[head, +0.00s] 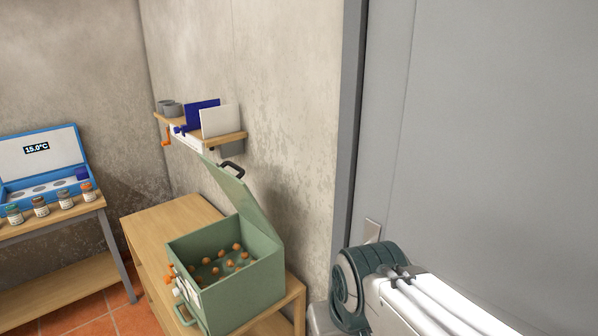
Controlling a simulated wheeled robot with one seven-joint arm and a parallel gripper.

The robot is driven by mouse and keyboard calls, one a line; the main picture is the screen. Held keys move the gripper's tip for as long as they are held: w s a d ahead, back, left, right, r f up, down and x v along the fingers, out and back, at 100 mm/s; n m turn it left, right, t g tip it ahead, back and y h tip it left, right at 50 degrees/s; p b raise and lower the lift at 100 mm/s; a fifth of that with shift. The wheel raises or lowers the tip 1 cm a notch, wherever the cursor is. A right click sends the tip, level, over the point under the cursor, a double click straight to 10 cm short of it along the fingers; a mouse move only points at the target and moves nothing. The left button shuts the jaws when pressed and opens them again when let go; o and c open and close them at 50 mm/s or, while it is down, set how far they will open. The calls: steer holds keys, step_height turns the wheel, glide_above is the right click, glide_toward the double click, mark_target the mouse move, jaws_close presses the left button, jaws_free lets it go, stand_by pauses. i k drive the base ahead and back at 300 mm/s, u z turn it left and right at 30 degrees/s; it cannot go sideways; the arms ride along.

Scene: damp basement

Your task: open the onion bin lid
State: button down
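The onion bin (248,294) is a green box on a wooden table, low in the middle of the head view. Its green lid (246,200) stands raised, hinged at the right side and tilted up towards the wall. A dark handle (232,169) is at the lid's upper edge. Several small brown-orange onions (237,247) show inside the open bin. Small orange and white parts are at its left front side, too small to tell. My gripper is not in view; only part of my white and dark green arm shows at lower right, apart from the bin in the picture.
A wall shelf (240,137) with grey cups, a blue panel and a white panel hangs behind the bin. A blue open case (50,150) reading 15.0°C and several small jars stand on a left table. A grey door or panel (490,130) fills the right.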

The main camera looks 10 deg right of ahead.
mark_target(237, 192)
steer(key=z, duration=0.3)
steer(key=k, duration=0.35)
steer(key=u, duration=1.2)
steer(key=i, duration=1.25)
steer(key=z, duration=0.2)
